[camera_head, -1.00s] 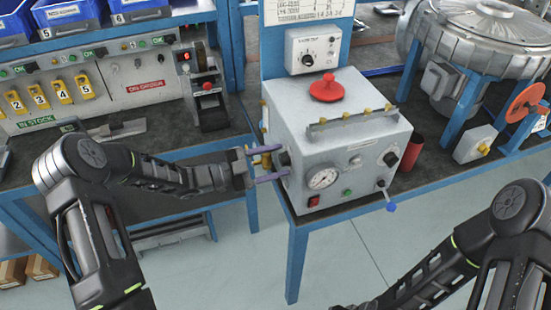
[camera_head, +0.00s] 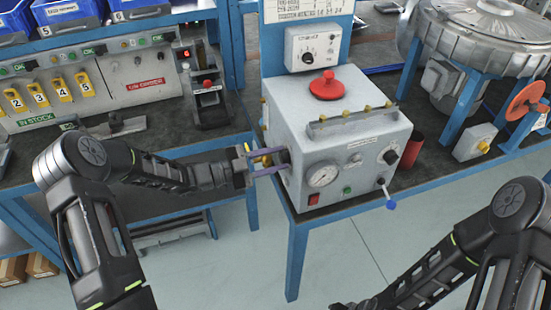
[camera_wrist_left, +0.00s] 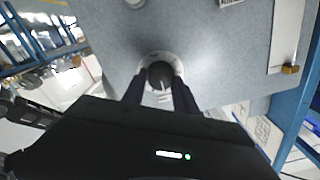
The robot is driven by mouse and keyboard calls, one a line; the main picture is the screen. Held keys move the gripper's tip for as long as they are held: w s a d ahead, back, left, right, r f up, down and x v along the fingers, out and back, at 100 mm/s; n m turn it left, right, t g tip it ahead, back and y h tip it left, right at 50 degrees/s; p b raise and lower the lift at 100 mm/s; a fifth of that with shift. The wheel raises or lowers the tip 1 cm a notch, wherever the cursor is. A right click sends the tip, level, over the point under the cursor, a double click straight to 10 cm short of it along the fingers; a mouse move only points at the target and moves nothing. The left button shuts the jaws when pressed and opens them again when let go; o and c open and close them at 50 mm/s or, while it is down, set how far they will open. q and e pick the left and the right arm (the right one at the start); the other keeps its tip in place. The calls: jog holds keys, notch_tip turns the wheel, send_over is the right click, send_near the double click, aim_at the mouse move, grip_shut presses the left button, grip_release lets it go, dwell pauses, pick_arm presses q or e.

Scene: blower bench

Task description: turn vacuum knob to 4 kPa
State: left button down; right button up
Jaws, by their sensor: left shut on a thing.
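The grey vacuum box (camera_head: 335,125) stands on the bench with a round gauge (camera_head: 322,174) on its front; I cannot read the needle. In the left wrist view a black knob (camera_wrist_left: 160,74) with a white mark sits on a pale round dial on a grey panel. My left gripper (camera_head: 270,161) reaches the left side of the box from the left. In the wrist view its dark fingers (camera_wrist_left: 159,92) lie on both sides of the knob, shut on it. In the head view the fingers mostly hide the knob. My right gripper is out of frame.
Open floor lies before the bench.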

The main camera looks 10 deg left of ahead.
pick_arm(q)
jog(key=shift+n, duration=0.4)
jog(key=shift+n+b, duration=0.6)
jog(key=shift+n, duration=0.6)
jog(key=n, duration=0.4)
jog(key=shift+w+n, duration=0.1)
jog(key=shift+n, duration=0.2)
jog(key=c, duration=0.9)
grip_release()
jog(key=shift+c, duration=0.2)
jog(key=shift+a, duration=0.1)
